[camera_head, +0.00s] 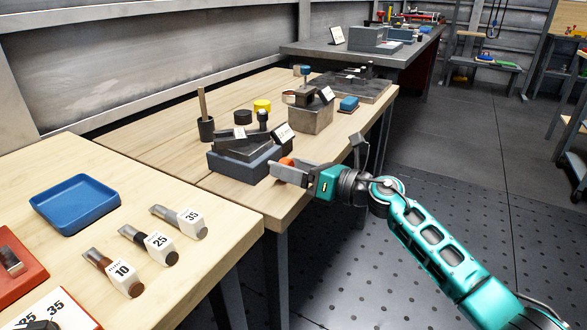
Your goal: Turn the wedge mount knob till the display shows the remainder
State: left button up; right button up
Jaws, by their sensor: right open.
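The wedge mount (240,163), a blue-grey block with a dark sloped top, stands near the front edge of the middle wooden table. A small tilted white display (284,133) stands at its right rear; its figures are too small to read. My right gripper (281,170) reaches in from the right, with its open grey fingers at the right end of the mount. A small orange part (287,161), apparently the knob, shows at the fingers and is partly hidden by them. I cannot tell whether they touch it. My left gripper is not in view.
A grey block with a tilted card (311,117) stands behind the mount, beside a small blue block (349,104). A dark cup (206,129) holds a rod. The near table has a blue tray (75,204) and tools with blocks marked 10, 25 and 35.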

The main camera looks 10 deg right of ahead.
pick_arm(q)
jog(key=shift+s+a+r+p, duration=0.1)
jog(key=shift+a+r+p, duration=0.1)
jog(key=shift+p, duration=0.35)
pick_arm(e)
jog(key=v, duration=1.3)
jog(key=w+a+n, duration=0.1)
jog(key=w+a, duration=0.1)
jog(key=a, duration=0.1)
jog(key=w+a+n+b, duration=0.1)
jog(key=w+a+n, duration=0.1)
jog(key=a, duration=0.1)
jog(key=w+a+n, duration=0.1)
jog(key=w+a, duration=0.1)
jog(key=a, duration=0.1)
jog(key=shift+w+a+n+b, duration=0.25)
jog(key=shift+w+n+b, duration=0.05)
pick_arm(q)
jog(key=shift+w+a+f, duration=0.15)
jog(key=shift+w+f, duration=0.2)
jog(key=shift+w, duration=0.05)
pick_arm(e)
jog(key=shift+c, duration=0.4)
